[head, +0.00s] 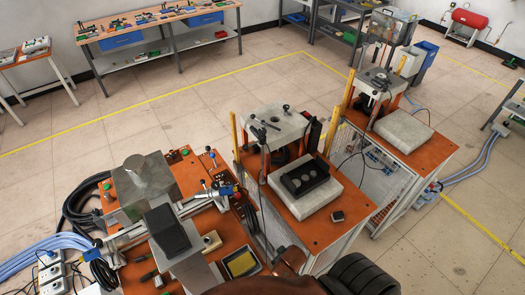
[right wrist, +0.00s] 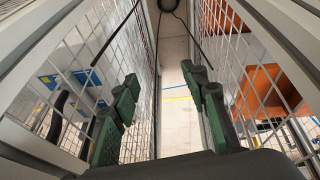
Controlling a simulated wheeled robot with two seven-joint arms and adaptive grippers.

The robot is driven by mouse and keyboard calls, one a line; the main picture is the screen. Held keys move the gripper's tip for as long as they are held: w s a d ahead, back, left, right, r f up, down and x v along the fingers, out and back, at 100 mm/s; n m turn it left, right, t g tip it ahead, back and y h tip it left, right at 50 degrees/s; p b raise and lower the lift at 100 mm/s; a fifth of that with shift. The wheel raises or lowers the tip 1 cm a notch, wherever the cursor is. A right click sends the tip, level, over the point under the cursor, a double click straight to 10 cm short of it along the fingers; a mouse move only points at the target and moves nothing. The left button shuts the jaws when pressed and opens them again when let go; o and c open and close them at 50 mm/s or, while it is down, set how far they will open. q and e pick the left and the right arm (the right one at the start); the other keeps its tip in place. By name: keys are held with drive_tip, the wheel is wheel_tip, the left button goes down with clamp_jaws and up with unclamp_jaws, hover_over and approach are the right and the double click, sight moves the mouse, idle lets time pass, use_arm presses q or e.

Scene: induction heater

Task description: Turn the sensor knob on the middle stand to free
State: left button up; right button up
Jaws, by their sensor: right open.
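The middle stand (head: 345,232) has an orange top in the centre of the head view. On it are a grey press-like frame (head: 275,125), a pale slab (head: 318,206) carrying a black block with round recesses (head: 305,178), and a small dark box (head: 337,216). I cannot make out the sensor knob or its setting. My right gripper (right wrist: 160,95) has green-padded fingers spread apart with nothing between them. It is between two white mesh panels, with floor beyond. My left gripper is not in view.
Mesh panels flank the right gripper on its left (right wrist: 75,80) and right (right wrist: 245,85). The left stand (head: 125,185) carries metal boxes and cables. A right stand (head: 425,150) holds another press and slab. Open tiled floor (head: 150,125) lies behind the stands.

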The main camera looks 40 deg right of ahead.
drive_tip(key=w+d+r+t+p, duration=0.1)
drive_tip(key=w+d+r+p, duration=0.15)
drive_tip(key=r, duration=0.95)
drive_tip(key=m+t+h+p, duration=0.1)
drive_tip(key=m+t+h, duration=0.6)
drive_tip(key=t, duration=0.4)
approach(263, 132)
drive_tip(key=w, duration=0.1)
drive_tip(key=w+d+n, duration=0.1)
drive_tip(key=w, duration=0.1)
drive_tip(key=shift+d+f+h, duration=0.1)
drive_tip(key=shift+d+h, duration=0.1)
drive_tip(key=shift+h, duration=0.1)
drive_tip(key=p+x, duration=0.1)
drive_tip(key=x, duration=0.5)
drive_tip(key=shift+w+d+p, duration=0.1)
drive_tip(key=shift+w+p, duration=0.2)
drive_tip(key=shift+w, duration=0.1)
drive_tip(key=shift+w+d, duration=0.25)
drive_tip(key=shift+w, duration=0.1)
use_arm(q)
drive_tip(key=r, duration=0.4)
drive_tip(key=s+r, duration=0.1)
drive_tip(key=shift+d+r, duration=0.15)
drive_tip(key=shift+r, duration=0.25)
use_arm(e)
clamp_jaws()
